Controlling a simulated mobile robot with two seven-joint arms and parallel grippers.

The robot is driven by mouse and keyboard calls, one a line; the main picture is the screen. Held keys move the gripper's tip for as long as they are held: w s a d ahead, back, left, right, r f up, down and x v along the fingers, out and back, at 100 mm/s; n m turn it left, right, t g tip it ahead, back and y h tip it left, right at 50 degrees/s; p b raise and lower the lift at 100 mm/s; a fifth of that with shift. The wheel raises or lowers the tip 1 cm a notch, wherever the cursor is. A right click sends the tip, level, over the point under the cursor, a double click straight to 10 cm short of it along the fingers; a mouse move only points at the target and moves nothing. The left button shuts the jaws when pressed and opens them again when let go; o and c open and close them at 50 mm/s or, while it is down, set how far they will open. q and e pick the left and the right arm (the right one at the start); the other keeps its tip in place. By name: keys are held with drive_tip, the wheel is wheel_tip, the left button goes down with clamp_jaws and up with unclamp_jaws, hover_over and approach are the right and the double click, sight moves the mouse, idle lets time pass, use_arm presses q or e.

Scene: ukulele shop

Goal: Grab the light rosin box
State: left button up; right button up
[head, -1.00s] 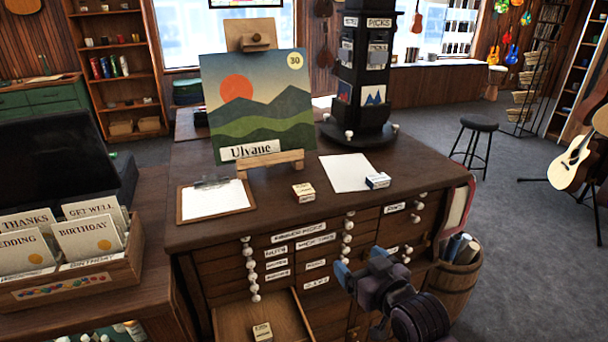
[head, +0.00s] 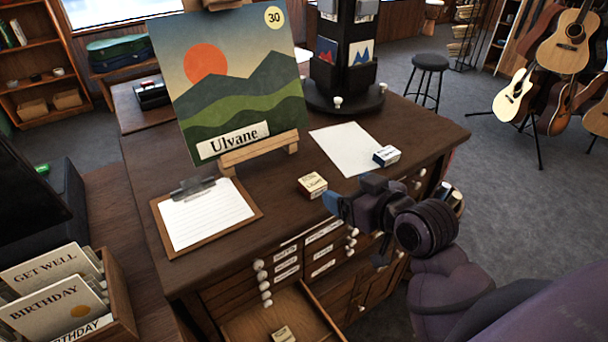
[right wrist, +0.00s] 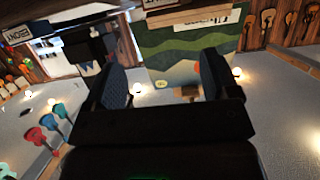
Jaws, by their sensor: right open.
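A small cream box with a brown edge (head: 312,185) lies on the brown cabinet top, in front of the easel; its small label seems to read "LIGHT". A similar box (head: 283,334) lies in the open drawer, its label too small to read. A white and blue box (head: 386,156) sits at the paper's right corner. My right gripper (head: 345,199) is open and empty at the cabinet's front edge, just right of the cream box and apart from it. In the right wrist view its two fingers (right wrist: 164,80) stand apart with nothing between them. My left gripper is out of view.
A clipboard (head: 207,213), a painting on an easel (head: 240,95), a paper sheet (head: 346,148) and a dark display tower (head: 345,90) stand around the boxes. The open drawer (head: 255,325) juts out below. A card box (head: 122,300) is at lower left.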

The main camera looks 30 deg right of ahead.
sight(313, 182)
drive_tip(key=shift+g, duration=0.3)
drive_tip(key=shift+a+f+p+x, duration=0.15)
drive_tip(key=shift+p+x, duration=0.15)
drive_tip(key=shift+x, duration=2.35)
drive_tip(key=shift+a+f+p+x, duration=0.15)
drive_tip(key=shift+p+x, duration=0.1)
drive_tip(key=shift+x, duration=2.4)
drive_tip(key=shift+s+d, duration=0.1)
drive_tip(key=shift+s, duration=0.1)
drive_tip(key=shift+c, duration=0.2)
drive_tip(key=c, duration=1)
